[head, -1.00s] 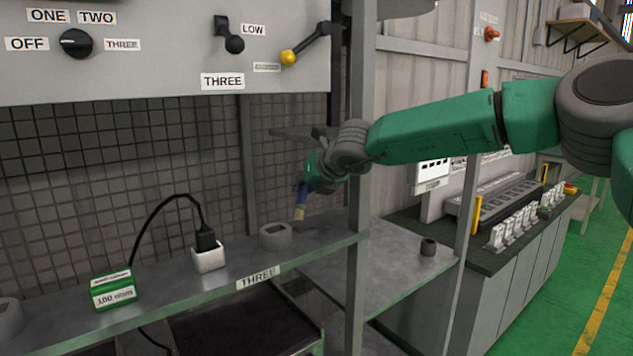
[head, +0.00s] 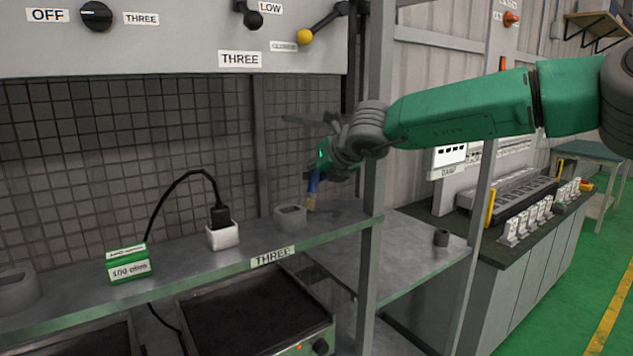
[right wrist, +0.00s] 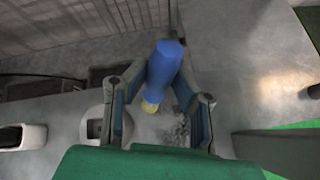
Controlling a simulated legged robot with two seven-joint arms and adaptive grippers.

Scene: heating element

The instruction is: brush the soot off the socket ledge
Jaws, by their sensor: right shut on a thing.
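My right gripper (head: 319,170) is shut on a brush with a blue handle (head: 314,184) and pale tan bristles (head: 311,203). The brush points down at the ledge (head: 345,212), just right of a round grey socket (head: 290,219). In the right wrist view the blue handle (right wrist: 164,63) sits between the fingers, with the bristles (right wrist: 151,106) below it. Dark specks of soot (right wrist: 178,128) lie on the ledge near the bristles, right of the socket (right wrist: 97,124). I cannot tell whether the bristles touch the ledge. My left gripper is not in view.
A white socket with a black plug (head: 221,232) and a green box (head: 127,264) stand farther left on the ledge. A grey post (head: 372,200) rises close to my right wrist. A dark tray (head: 255,315) is below. A small dark cylinder (head: 441,238) stands on the right-hand surface.

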